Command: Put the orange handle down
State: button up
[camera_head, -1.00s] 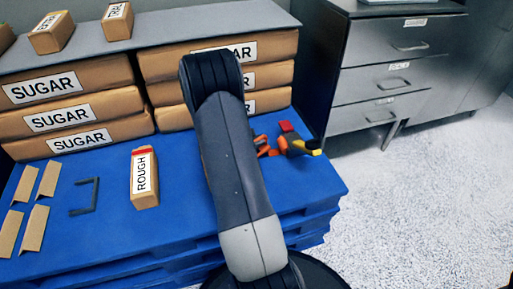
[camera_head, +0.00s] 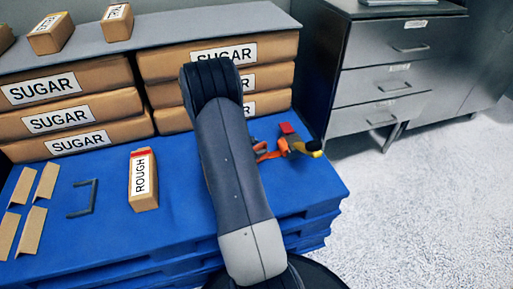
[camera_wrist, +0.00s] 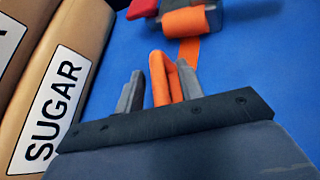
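The orange handle (camera_wrist: 159,78) is a narrow upright loop in the wrist view, low over the blue pallet. In the head view the orange part (camera_head: 267,154) shows just right of my arm, beside the red, orange and yellow tool (camera_head: 295,144) on the pallet. My arm hides my gripper there.
Stacked SUGAR bags (camera_head: 72,117) stand behind on the blue pallet (camera_head: 100,235); one is close at left in the wrist view (camera_wrist: 60,95). A ROUGH box (camera_head: 143,180), a dark bracket (camera_head: 85,198) and several brown pieces lie left.

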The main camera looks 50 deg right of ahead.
jog(key=shift+r, duration=0.1)
jog(key=shift+a+r+p, duration=0.1)
jog(key=shift+r+p, duration=0.1)
jog(key=shift+p, duration=0.15)
jog(key=p+v, duration=0.2)
jog(key=v, duration=0.9)
jog(key=shift+a+p, duration=0.4)
jog(key=shift+w+a, duration=0.1)
